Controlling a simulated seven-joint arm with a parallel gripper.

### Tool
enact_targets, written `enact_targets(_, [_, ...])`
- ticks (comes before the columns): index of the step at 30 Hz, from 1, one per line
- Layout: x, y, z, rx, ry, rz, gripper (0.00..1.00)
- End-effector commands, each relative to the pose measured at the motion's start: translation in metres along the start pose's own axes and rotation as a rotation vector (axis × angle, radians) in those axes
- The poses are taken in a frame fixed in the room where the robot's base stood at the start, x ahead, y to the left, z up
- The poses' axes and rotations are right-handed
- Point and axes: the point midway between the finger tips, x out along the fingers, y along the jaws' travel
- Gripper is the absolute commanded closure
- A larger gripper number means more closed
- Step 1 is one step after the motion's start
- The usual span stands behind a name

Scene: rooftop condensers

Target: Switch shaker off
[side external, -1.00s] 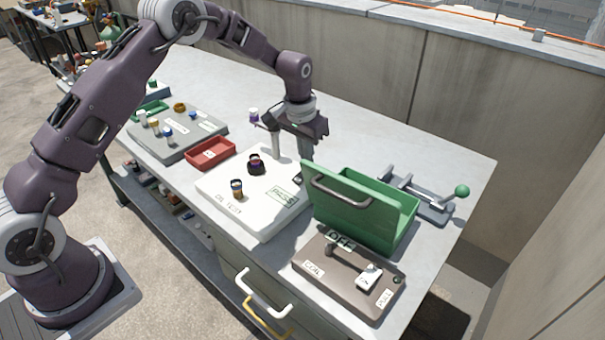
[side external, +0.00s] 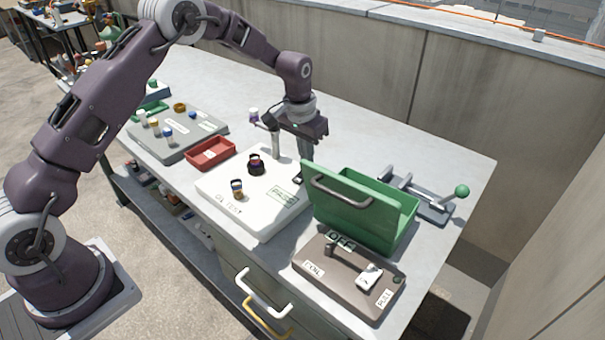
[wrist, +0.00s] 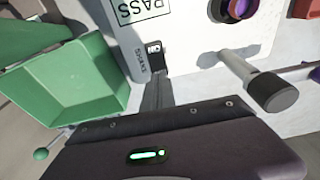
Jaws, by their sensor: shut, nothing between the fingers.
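The switch also shows as a dark spot in the side view (side external: 298,180). My gripper (side external: 306,163) is shut and empty, pointing down just above the plate's far right edge by the switch. In the wrist view its dark fingers (wrist: 157,92) end close to the switch; I cannot tell whether they touch it.
An open green box (side external: 365,205) stands close right of the plate, behind a brown panel (side external: 335,280) with a lever. A red tray (side external: 210,153) and a grey plate (side external: 185,145) lie to the left. A green-knobbed clamp (side external: 425,203) is at the far right.

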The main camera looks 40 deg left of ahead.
Motion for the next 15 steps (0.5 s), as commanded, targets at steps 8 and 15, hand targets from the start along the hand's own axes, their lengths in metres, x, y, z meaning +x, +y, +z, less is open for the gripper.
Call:
enact_targets(8, [0.0035, 0.0, 0.0007, 0.0, -0.001, 0.0, 1.0])
enact_targets(15, [0.0072, 0.0, 0.0012, 0.0, -0.001, 0.0, 1.0])
